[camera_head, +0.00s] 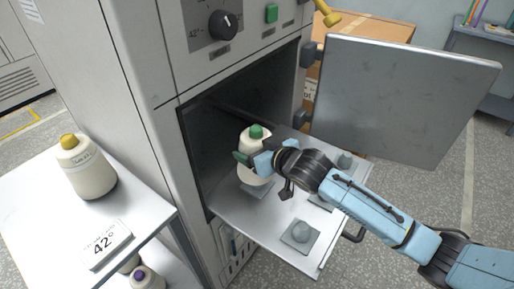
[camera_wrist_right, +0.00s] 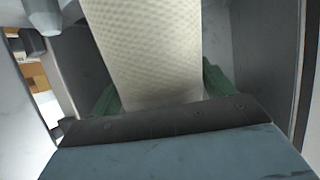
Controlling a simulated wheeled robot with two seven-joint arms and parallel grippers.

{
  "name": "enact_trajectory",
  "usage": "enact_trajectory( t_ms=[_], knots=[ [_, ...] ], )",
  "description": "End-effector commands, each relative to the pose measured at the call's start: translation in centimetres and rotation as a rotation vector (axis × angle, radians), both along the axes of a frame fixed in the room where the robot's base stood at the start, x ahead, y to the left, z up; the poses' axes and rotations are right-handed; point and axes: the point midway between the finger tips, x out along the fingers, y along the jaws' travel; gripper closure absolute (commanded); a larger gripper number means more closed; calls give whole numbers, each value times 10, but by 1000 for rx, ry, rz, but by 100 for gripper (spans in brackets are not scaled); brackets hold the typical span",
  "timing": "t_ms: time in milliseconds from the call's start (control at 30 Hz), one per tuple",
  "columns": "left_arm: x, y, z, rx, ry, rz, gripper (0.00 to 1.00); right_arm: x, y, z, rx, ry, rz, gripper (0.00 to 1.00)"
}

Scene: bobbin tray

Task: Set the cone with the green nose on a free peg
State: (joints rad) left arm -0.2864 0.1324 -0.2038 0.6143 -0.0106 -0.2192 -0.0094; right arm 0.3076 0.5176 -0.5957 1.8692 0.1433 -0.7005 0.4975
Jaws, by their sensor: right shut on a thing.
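The cone with the green nose (camera_head: 254,141) is cream-coloured and stands roughly upright above the pulled-out tray (camera_head: 262,226) at the cabinet opening. My right gripper (camera_head: 255,160) is shut around its body, and in the right wrist view the patterned cone body (camera_wrist_right: 150,55) fills the space between the fingers (camera_wrist_right: 160,95). A square peg base (camera_head: 257,189) lies just below the cone; I cannot tell whether the cone touches its peg. My wrist partly hides a further base (camera_head: 320,202). My left gripper is out of view.
The cabinet door (camera_head: 405,110) stands open at the right, behind my arm. The cabinet wall edge (camera_head: 192,165) is close left of the cone. A yellow-nosed cone (camera_head: 88,172) and a 42° card (camera_head: 106,243) are on the white side table (camera_head: 40,215); a purple-nosed cone (camera_head: 146,279) is below.

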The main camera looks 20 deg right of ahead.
Motion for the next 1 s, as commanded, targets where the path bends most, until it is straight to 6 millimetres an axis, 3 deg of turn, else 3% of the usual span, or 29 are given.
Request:
enact_trajectory(
  t_ms=[1000],
  knots=[
    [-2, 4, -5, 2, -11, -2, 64, 0, 0, -29, 1, -3, 0, 52]
  ],
)
